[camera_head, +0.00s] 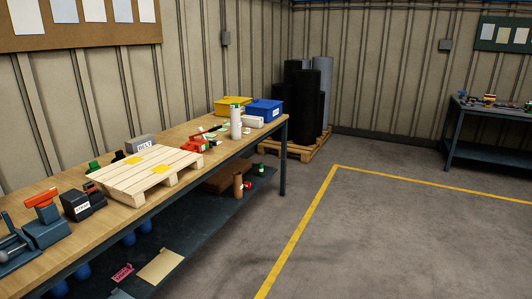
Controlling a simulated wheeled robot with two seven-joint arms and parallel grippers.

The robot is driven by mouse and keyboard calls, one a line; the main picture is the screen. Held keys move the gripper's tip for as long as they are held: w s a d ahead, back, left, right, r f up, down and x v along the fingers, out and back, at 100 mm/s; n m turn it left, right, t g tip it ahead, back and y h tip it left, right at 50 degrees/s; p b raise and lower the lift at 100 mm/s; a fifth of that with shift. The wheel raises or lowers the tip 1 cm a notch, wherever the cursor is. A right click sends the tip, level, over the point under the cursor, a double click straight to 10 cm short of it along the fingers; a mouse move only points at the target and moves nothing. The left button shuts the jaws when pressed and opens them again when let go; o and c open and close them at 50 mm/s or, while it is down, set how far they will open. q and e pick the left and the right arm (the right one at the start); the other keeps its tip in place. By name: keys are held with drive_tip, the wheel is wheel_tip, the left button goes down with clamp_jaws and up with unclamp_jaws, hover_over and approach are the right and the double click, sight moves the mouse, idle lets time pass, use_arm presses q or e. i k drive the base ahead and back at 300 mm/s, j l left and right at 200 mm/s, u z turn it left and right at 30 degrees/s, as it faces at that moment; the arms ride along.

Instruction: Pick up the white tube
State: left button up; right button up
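A white tube (236,122) stands upright near the far right end of the long wooden workbench (190,130). It looks like a white cylinder with a green top. A white roll-like object (253,122) lies just right of it, in front of the blue bin; I cannot tell its exact kind. Neither of my grippers shows in the head view.
A wooden pallet (148,177), red tools (194,145) and a yellow bin (229,105) and blue bin (264,109) share the bench. Black rolls (307,100) stand on a floor pallet behind. Open floor (390,230) lies right of the bench; another table (490,125) stands far right.

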sight(235, 124)
drive_tip(key=i+l+z, duration=0.25)
drive_tip(key=i, duration=0.7)
drive_tip(key=i+z, duration=0.25)
drive_tip(key=i, duration=0.7)
